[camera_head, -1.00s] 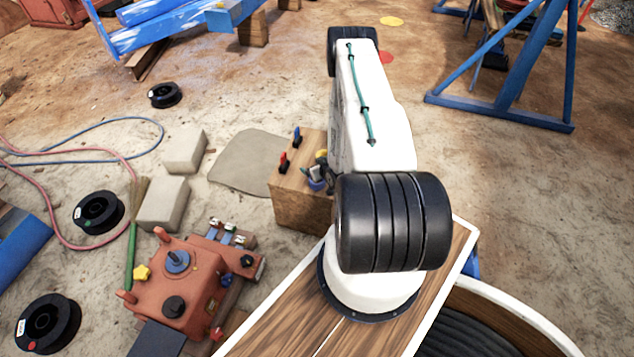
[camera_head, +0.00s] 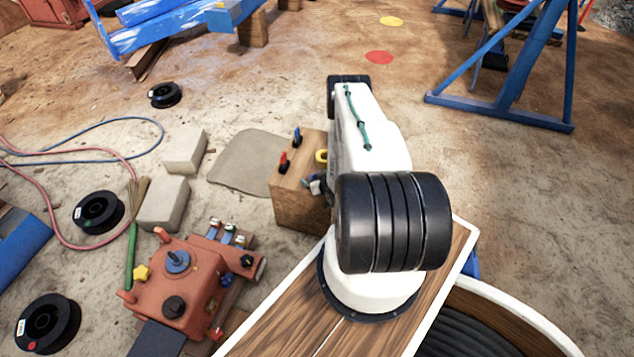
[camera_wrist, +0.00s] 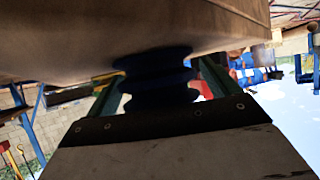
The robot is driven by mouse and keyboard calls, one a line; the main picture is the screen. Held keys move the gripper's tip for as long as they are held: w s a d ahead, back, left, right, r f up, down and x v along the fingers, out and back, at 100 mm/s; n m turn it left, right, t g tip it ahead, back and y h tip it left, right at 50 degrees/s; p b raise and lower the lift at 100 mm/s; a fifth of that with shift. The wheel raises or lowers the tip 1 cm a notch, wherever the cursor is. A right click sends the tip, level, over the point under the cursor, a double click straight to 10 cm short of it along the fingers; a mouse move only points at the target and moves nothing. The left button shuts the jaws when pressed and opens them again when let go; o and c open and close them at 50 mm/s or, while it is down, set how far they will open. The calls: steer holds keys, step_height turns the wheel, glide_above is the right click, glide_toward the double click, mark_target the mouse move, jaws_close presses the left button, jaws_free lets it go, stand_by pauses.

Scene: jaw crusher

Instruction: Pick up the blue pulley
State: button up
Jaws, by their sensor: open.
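A dark blue grooved round piece, which looks like the blue pulley (camera_wrist: 160,82), stands between the two green fingers of my gripper (camera_wrist: 156,76) in the wrist view. The fingers are apart, one on each side of it. Shadow hides whether either finger touches it. The pulley is against or very close to a brown wooden surface (camera_wrist: 70,35) that fills the top of that view. In the head view my own arm hides most of the gripper and I cannot make out the pulley there.
In the head view, a wooden block (camera_head: 300,200) with red and blue-handled items stands beside my arm. A red machine (camera_head: 185,285) with a blue round part is at lower left. Black spools (camera_head: 98,212), pale blocks (camera_head: 163,203) and hoses (camera_head: 100,125) lie left. Blue frames (camera_head: 500,110) stand upper right.

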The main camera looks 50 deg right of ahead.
steer(key=c, duration=1.3)
steer(key=shift+r, duration=0.1)
